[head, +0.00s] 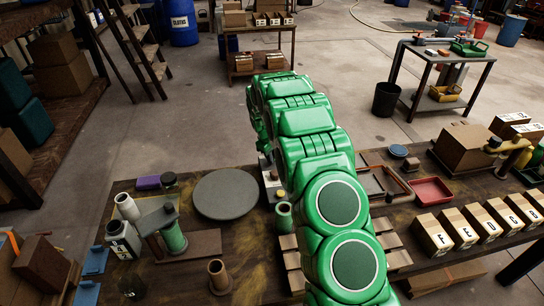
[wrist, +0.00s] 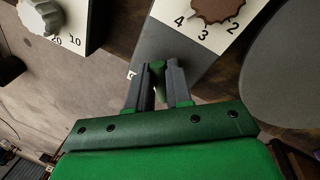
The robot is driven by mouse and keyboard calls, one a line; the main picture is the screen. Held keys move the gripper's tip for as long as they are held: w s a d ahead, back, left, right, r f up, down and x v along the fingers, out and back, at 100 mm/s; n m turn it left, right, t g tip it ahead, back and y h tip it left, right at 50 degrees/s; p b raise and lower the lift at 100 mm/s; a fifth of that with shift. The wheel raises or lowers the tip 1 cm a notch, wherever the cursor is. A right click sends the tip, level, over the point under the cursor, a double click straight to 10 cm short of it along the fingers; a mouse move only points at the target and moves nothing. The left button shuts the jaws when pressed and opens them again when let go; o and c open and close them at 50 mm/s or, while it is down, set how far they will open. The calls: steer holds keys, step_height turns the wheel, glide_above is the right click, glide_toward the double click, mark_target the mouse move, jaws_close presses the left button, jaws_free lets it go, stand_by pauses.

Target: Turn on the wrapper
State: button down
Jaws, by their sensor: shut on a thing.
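In the wrist view my gripper (wrist: 158,75) has its two grey fingers closed about a small green piece (wrist: 157,66), in front of a grey surface (wrist: 178,45). Whether the piece is a knob or a lever cannot be told. Just beyond is a white dial panel with a brown knob (wrist: 219,8) and the numbers 4, 3, 2. The large grey disc (wrist: 285,70) is at the right; it also shows in the head view (head: 225,193), flat on the table. Small controls (head: 272,178) stand at its right edge. My green arm hides the gripper in the head view.
Another white panel with a pale knob (wrist: 40,15) is at the upper left of the wrist view. On the table are a green cylinder (head: 174,238), a red tray (head: 431,191) and lettered boxes (head: 432,235).

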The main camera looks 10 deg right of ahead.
steer(key=shift+w+r+n, duration=0.1)
steer(key=shift+n, duration=0.9)
steer(key=c, duration=1)
jaws_free()
steer(key=shift+c, duration=0.2)
step_height(320, 180, up, 8)
steer(key=s, duration=0.1)
steer(key=shift+a+f, duration=0.2)
steer(key=shift+a, duration=0.25)
steer(key=shift+s+r, duration=0.1)
steer(key=shift+s, duration=0.05)
